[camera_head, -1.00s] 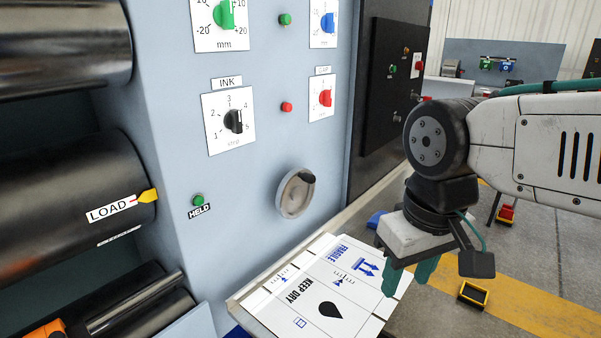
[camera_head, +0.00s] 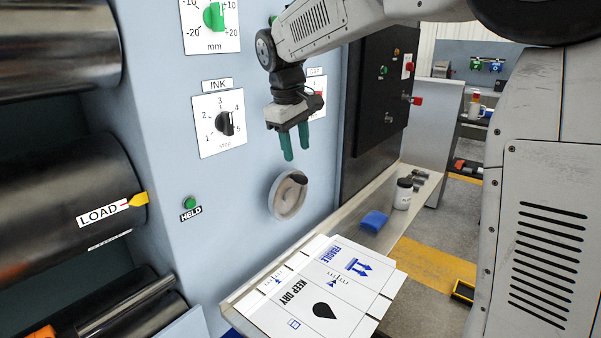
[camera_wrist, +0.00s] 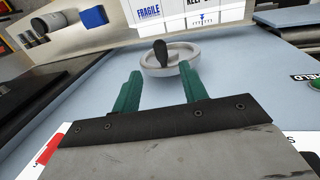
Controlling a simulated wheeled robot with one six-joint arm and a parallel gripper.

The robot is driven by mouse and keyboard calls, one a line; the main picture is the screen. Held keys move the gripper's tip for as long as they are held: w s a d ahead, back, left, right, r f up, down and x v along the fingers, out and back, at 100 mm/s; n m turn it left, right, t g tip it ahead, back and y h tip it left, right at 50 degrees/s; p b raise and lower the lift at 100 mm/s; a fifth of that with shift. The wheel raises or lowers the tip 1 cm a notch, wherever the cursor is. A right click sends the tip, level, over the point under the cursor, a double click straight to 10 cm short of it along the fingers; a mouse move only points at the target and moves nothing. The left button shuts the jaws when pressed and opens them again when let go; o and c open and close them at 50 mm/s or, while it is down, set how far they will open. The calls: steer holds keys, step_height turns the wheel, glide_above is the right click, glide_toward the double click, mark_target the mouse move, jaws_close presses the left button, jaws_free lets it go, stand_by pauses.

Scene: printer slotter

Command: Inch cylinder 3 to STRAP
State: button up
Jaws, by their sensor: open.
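The cylinder with a LOAD label (camera_head: 103,214) is at the left in the head view. A yellow pointer (camera_head: 138,200) stands at the label's right end; no STRAP mark can be read. A grey handwheel (camera_head: 287,197) with a dark knob is on the blue panel; it also shows in the wrist view (camera_wrist: 170,62). My gripper (camera_head: 296,156) is open and empty, its green fingers pointing down above the handwheel. In the wrist view the fingers (camera_wrist: 160,84) point toward the wheel, apart from it. A green HELD button (camera_head: 190,202) is left of the wheel.
A printed white sheet (camera_head: 325,287) lies on the ledge below the wheel. A blue block (camera_head: 374,221) and a jar (camera_head: 402,193) stand farther along it. The INK dial (camera_head: 224,124) and a green mm dial (camera_head: 214,16) are on the panel. A dark control box (camera_head: 378,100) stands behind.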

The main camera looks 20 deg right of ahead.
mark_target(300, 176)
steer(key=x, duration=0.8)
steer(key=shift+a, duration=0.1)
jaws_close()
